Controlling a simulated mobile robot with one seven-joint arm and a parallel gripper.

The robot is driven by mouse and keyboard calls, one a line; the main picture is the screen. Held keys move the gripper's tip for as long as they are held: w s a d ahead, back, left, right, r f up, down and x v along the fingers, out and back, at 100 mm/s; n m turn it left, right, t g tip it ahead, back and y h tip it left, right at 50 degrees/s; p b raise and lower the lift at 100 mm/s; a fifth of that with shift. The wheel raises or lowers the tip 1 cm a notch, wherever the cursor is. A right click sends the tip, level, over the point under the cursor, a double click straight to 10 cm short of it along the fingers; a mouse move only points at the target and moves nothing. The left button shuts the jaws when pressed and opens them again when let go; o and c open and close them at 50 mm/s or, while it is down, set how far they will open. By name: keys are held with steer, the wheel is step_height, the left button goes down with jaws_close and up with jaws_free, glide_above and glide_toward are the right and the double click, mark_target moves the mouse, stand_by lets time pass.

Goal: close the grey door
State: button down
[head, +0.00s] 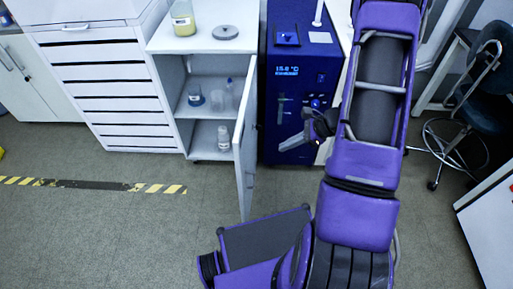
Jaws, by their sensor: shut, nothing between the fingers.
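The grey door (245,140) is hinged at the right side of an open white cabinet (196,44) and stands swung far out into the room. Its panel shows nearly edge-on. My gripper (282,146) is to the right of the door, in front of the blue instrument, with its fingers pointing left toward the door. The fingers are shut and hold nothing. A gap shows between fingertips and door in the picture; the depth between them is hard to tell. Part of my gripper is hidden behind my purple arm.
Shelves in the cabinet hold a blue-based flask (195,95), small bottles and a white bottle (223,138). A yellow-filled bottle (183,18) and a grey disc (225,32) sit on top. A blue instrument (305,80) stands right of the cabinet.

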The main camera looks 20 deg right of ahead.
mark_target(243, 159)
steer(key=x, duration=0.4)
steer(key=a+r+x, duration=0.1)
steer(key=x, duration=0.6)
steer(key=shift+w+a, duration=0.35)
steer(key=shift+a, duration=0.15)
steer(key=shift+w+a+f, duration=0.1)
steer(key=shift+w+a, duration=0.15)
steer(key=shift+a, duration=0.3)
steer(key=shift+a+b, duration=0.1)
steer(key=shift+b, duration=0.2)
